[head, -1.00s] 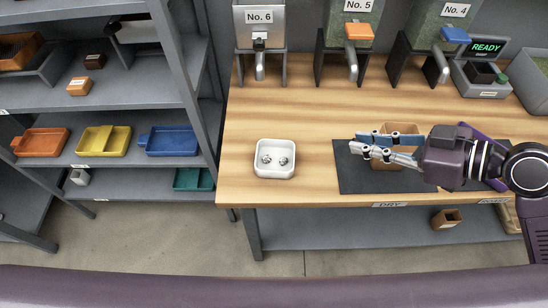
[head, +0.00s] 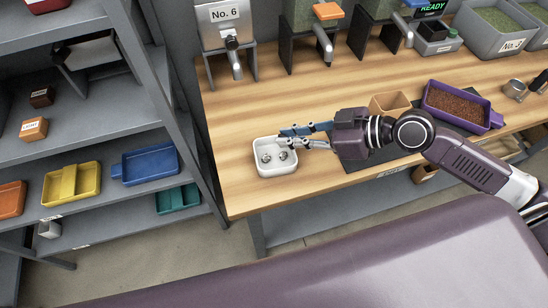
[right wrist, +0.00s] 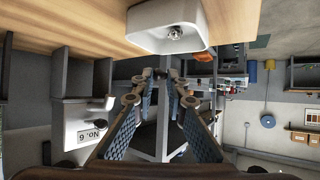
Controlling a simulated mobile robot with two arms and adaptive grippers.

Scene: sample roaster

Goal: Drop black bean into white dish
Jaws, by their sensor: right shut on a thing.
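The white dish (head: 278,172) stands on the wooden table near its front left part, with two small silvery round things inside. It also shows in the right wrist view (right wrist: 150,40), with one silvery thing visible in it. My right gripper (head: 284,138) reaches in from the right, its fingertips over the dish's right back part. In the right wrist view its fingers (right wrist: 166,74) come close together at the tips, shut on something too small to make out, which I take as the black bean. My left gripper is not in view.
A purple tray of brown beans (head: 484,118) and a tan box (head: 388,103) stand right of the dish by a dark mat (head: 372,168). The No. 6 dispenser (head: 228,42) stands behind. A shelf with coloured trays is at left.

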